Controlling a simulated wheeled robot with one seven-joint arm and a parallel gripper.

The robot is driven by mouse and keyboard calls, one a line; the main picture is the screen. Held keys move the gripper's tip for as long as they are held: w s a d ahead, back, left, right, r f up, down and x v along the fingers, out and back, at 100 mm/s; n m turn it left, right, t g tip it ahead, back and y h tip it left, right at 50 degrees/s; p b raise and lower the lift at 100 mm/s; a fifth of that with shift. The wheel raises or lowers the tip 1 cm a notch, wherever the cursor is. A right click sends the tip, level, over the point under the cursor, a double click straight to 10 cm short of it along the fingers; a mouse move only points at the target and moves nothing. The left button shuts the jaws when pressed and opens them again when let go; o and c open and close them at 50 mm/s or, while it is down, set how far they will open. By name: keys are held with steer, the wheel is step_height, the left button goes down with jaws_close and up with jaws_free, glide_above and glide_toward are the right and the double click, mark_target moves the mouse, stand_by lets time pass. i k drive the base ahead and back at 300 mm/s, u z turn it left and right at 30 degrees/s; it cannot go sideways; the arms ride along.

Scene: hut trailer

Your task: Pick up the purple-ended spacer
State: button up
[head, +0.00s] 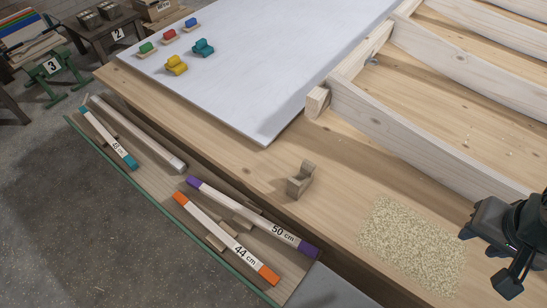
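The purple-ended spacer (244,213) is a pale wooden bar with purple ends, marked "50 cm". It lies slantwise in the green-edged shelf tray along the bench's front side, resting on small wooden supports. The orange-ended spacer (221,234), marked "44 cm", lies beside it on the near side. My gripper (508,285) is at the far right edge of the head view, above the wooden bench and well apart from the spacer. It is dark and partly cut off, and its finger opening cannot be made out.
A teal-ended spacer (108,137) and a plain bar (136,134) lie further left in the tray (190,241). A notched wooden block (300,180) stands on the bench near the purple-ended spacer. A timber frame (430,135) and a speckled patch (412,245) lie on the right.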

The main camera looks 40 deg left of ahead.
mark_target(247, 215)
steer(key=k, duration=0.4)
steer(key=u, duration=0.65)
steer(key=i, duration=0.3)
steer(key=u, duration=1.4)
